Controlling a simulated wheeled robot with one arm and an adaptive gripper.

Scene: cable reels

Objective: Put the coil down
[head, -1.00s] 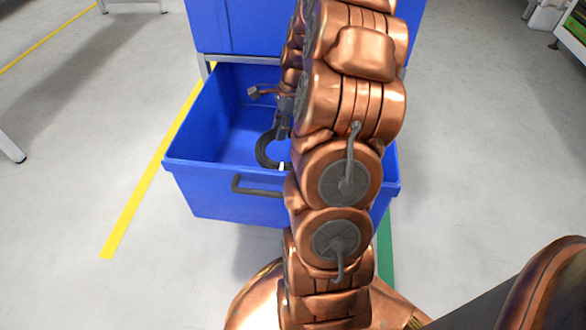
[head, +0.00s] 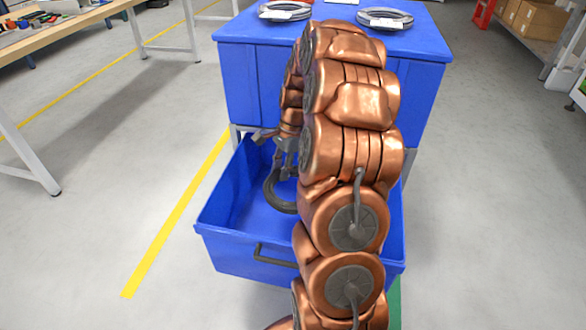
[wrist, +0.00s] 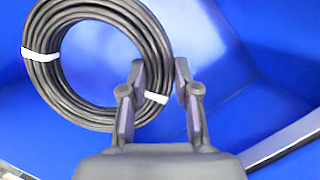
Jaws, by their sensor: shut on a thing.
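The coil (wrist: 55,75) is a black ring of cable with white ties. In the wrist view it fills the upper left, with its right side between the fingers of my gripper (wrist: 160,88). My gripper is shut on that side of the ring. In the head view the coil (head: 270,192) hangs below my gripper (head: 284,160), within the outline of the open blue drawer (head: 222,243). My arm hides its right part. I cannot tell whether the coil touches the drawer floor.
The blue cabinet (head: 250,80) stands behind the drawer. Two tagged coils lie on its top, one at left (head: 285,10) and one at right (head: 385,18). The drawer has a dark front handle (head: 272,257). A workbench (head: 75,32) stands at left.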

